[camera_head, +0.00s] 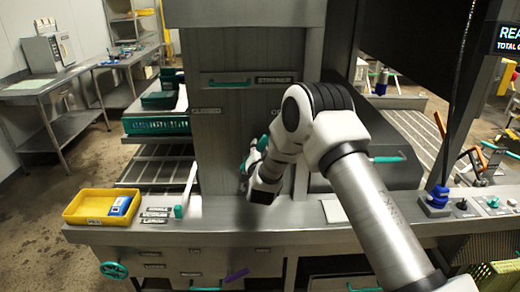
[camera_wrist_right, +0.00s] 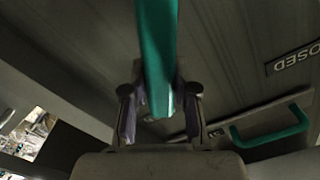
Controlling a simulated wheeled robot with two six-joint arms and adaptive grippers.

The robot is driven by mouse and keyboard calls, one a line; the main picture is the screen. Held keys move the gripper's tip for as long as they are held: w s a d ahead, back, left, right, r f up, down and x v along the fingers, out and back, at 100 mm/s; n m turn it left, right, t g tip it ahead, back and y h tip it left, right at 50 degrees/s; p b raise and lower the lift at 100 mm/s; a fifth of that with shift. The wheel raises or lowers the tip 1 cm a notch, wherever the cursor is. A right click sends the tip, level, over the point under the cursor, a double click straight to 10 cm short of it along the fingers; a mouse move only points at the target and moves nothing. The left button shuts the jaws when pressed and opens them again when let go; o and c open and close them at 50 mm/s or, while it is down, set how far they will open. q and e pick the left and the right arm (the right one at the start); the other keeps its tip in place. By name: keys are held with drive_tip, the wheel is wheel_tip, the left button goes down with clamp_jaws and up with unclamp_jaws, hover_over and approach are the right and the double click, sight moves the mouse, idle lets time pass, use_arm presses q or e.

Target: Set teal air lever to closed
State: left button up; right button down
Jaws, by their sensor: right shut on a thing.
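The teal air lever (camera_wrist_right: 157,55) is a long teal bar in the right wrist view. It runs from the top edge down between the two fingers of my right gripper (camera_wrist_right: 160,97). The gripper is shut on the lever near its end. In the head view, my right arm reaches to the grey front panel, and its wrist hides most of the fingers and the lever; some teal shows beside it. A CLOSED label (camera_wrist_right: 295,58) reads upside down to the right of the lever in the wrist view. My left gripper is out of view.
A teal handle (camera_head: 230,84) crosses the panel above the wrist; it also shows in the wrist view (camera_wrist_right: 272,132).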

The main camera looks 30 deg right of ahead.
drive_tip(key=a+n, duration=0.1)
drive_tip(key=n, duration=0.1)
drive_tip(key=w+a+r+n, duration=0.1)
drive_tip(key=n, duration=0.1)
drive_tip(key=shift+w+a, duration=0.15)
drive_tip(key=shift+w, duration=0.05)
drive_tip(key=n, duration=0.1)
drive_tip(key=w+a+n, duration=0.1)
drive_tip(key=shift+a+n, duration=0.3)
drive_tip(key=shift+n, duration=0.1)
drive_tip(key=a+n, duration=0.1)
drive_tip(key=w+a+n, duration=0.1)
drive_tip(key=n, duration=0.1)
drive_tip(key=shift+w+f+n+b, duration=0.1)
drive_tip(key=shift+f+n+b, duration=0.1)
drive_tip(key=shift+n+b, duration=0.1)
drive_tip(key=shift+w+a+f+n, duration=0.3)
drive_tip(key=shift+a+n, duration=0.2)
drive_tip(key=shift+n, duration=0.35)
drive_tip(key=shift+w+a+f+n, duration=0.25)
drive_tip(key=shift+a+n, duration=0.2)
drive_tip(key=shift+n, duration=0.4)
drive_tip(key=c, duration=0.9)
unclamp_jaws()
drive_tip(key=v, duration=1.2)
